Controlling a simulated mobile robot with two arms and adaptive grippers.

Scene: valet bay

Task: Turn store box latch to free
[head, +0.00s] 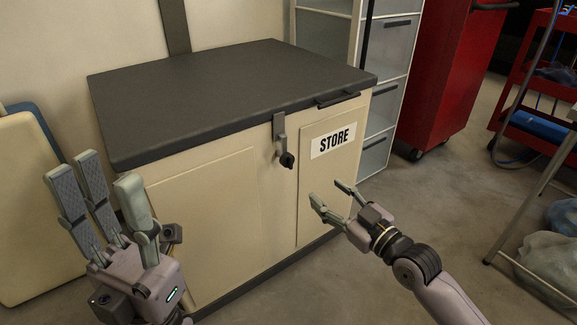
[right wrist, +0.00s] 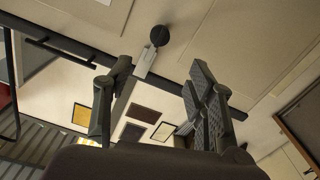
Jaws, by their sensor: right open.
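The store box (head: 225,215) is a cream cabinet with a dark grey lid, and a STORE label (head: 333,141) sits on its front. Its latch (head: 280,130) is a grey metal lever hanging down at the front lid edge, with a black knob (head: 287,160) at its lower end. The latch also shows in the right wrist view (right wrist: 145,61), beyond the fingers. My right gripper (head: 328,192) is open and empty, below and to the right of the knob, apart from it. My left gripper (head: 101,182) is open and empty at the lower left, in front of the box.
A black handle (head: 338,98) is on the lid's front edge, right of the latch. A drawer unit (head: 388,75) and a red cabinet (head: 437,70) stand behind to the right. A red cart (head: 535,130) is at far right. A cream panel (head: 35,210) leans at the left.

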